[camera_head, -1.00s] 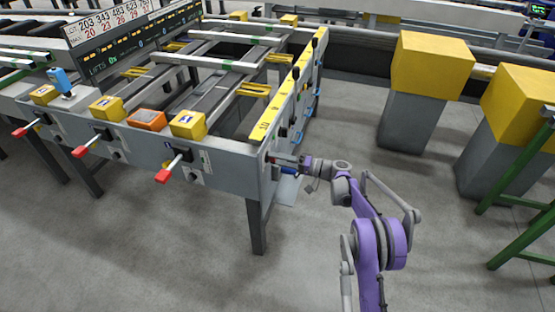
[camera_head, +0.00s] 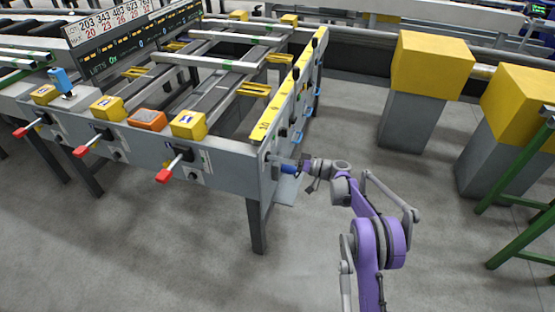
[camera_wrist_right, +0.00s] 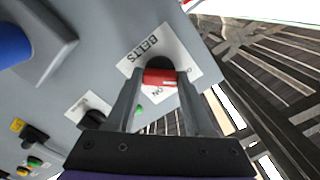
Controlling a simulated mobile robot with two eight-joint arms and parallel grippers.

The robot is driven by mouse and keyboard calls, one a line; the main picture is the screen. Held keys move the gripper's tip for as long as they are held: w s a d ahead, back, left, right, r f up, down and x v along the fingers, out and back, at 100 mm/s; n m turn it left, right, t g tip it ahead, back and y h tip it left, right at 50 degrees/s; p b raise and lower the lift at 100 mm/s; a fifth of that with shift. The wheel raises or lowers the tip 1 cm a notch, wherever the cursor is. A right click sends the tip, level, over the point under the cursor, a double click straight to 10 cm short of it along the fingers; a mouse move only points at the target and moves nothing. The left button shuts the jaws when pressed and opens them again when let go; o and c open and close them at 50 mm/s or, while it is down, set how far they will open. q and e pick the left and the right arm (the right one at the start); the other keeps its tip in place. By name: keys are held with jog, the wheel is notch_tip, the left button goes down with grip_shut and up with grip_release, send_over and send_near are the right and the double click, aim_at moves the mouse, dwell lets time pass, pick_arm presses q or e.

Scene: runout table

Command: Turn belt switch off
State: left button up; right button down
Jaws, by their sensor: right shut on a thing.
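The belt switch (camera_wrist_right: 160,77) is a small red knob in front of a dark round recess, on a white label reading "BELTS" and "ON" in the right wrist view. The label's other word is partly hidden, and I cannot tell the switch's setting. My right gripper (camera_wrist_right: 160,82) has its two fingers on either side of the red knob, shut on it. In the head view my right gripper (camera_head: 297,167) is at the right end face of the grey table (camera_head: 225,172), where the switch itself is hidden. My left gripper is not in view.
A blue handle (camera_wrist_right: 12,45) on a grey box stands near the gripper. Red-tipped levers (camera_head: 163,176) stick out at the table front. Yellow-topped blocks (camera_head: 432,65) stand right; floor between is clear.

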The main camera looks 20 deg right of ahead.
jog(key=shift+c, duration=1.4)
grip_release()
jog(key=p+v, duration=0.1)
jog(key=v, duration=1)
jog(key=shift+a, duration=0.15)
